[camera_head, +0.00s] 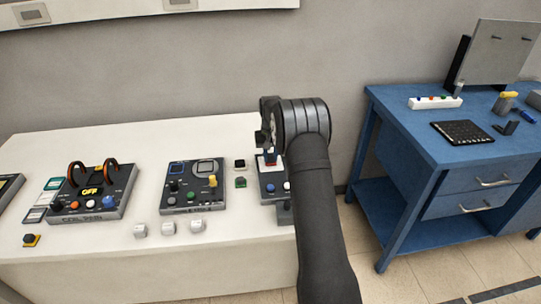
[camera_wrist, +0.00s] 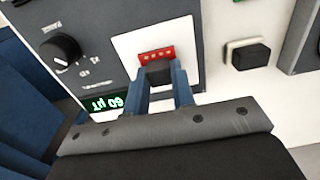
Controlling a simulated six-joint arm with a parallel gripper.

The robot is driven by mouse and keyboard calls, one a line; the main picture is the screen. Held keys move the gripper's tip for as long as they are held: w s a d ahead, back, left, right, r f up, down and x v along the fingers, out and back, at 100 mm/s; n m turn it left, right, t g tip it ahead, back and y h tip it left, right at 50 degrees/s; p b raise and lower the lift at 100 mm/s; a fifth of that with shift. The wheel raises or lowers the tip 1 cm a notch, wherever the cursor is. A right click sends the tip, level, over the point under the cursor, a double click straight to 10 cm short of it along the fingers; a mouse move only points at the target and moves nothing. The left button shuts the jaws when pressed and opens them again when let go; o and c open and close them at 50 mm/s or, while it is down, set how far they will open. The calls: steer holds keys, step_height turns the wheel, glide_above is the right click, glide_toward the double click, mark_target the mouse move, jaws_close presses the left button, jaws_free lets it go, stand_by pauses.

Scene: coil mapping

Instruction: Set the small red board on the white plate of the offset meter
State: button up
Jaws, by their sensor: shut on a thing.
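The small red board (camera_wrist: 157,54) shows at the tips of my gripper (camera_wrist: 162,78) in the wrist view, with a dark block between the two blue fingers just behind it. My gripper is shut on it. The white plate (camera_wrist: 128,44) of the offset meter (camera_wrist: 85,25) lies under and around the board in that view. I cannot tell whether the board touches the plate. In the head view the red board (camera_head: 270,159) shows below my wrist, over the meter's white plate (camera_head: 261,167). My arm hides much of the meter (camera_head: 268,186) there.
A small black-topped block (camera_wrist: 250,54) stands on the white table beside the meter. Left of it are a grey device (camera_head: 193,187) with knobs and a device with two orange-black coils (camera_head: 92,190). White cubes (camera_head: 168,227) lie in front. A blue workbench (camera_head: 430,140) stands right.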

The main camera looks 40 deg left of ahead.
stand_by(0.3)
steer(key=o, duration=1)
steer(key=shift+o, duration=0.6)
steer(key=o, duration=0.4)
steer(key=shift+r, duration=3.5)
steer(key=shift+f, duration=0.1)
